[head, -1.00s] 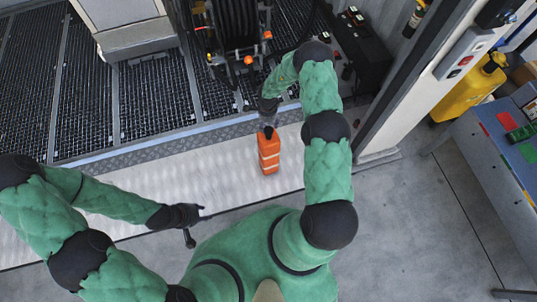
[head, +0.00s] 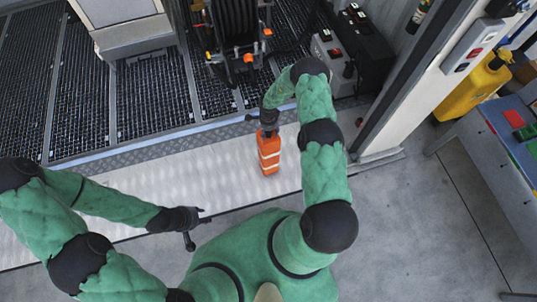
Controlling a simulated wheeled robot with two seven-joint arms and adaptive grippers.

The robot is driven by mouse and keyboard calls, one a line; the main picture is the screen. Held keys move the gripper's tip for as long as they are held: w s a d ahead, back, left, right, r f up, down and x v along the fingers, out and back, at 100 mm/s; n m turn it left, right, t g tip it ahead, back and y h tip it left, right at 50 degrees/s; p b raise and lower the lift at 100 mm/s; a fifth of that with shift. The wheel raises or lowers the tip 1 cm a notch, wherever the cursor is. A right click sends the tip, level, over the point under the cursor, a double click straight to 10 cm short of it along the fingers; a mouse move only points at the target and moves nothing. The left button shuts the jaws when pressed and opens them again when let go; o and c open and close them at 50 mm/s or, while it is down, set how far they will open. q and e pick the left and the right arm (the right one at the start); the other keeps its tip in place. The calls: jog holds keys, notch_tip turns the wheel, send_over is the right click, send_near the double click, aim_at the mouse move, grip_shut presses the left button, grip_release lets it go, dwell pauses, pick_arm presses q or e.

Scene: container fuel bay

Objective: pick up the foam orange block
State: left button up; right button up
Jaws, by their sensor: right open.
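The foam orange block (head: 268,156) stands on the pale ramp strip in the middle of the head view, with white bands across it. My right gripper (head: 269,131) is over the top end of the block, its fingers open around or just above that end; whether they touch it cannot be told. The dark wrist hides part of the block's top. My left gripper (head: 197,227) is to the left and nearer my body, apart from the block; its two fingers are spread and nothing shows between them.
A hose reel (head: 238,30) stands on the dark grating behind the block. A black box (head: 362,50) stands right of it. A door post (head: 425,80), a yellow container (head: 475,85) and a blue-topped bench (head: 510,130) are at the right. The grey floor at lower right is clear.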

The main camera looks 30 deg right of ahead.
jog(key=shift+r, duration=0.1)
grip_shut()
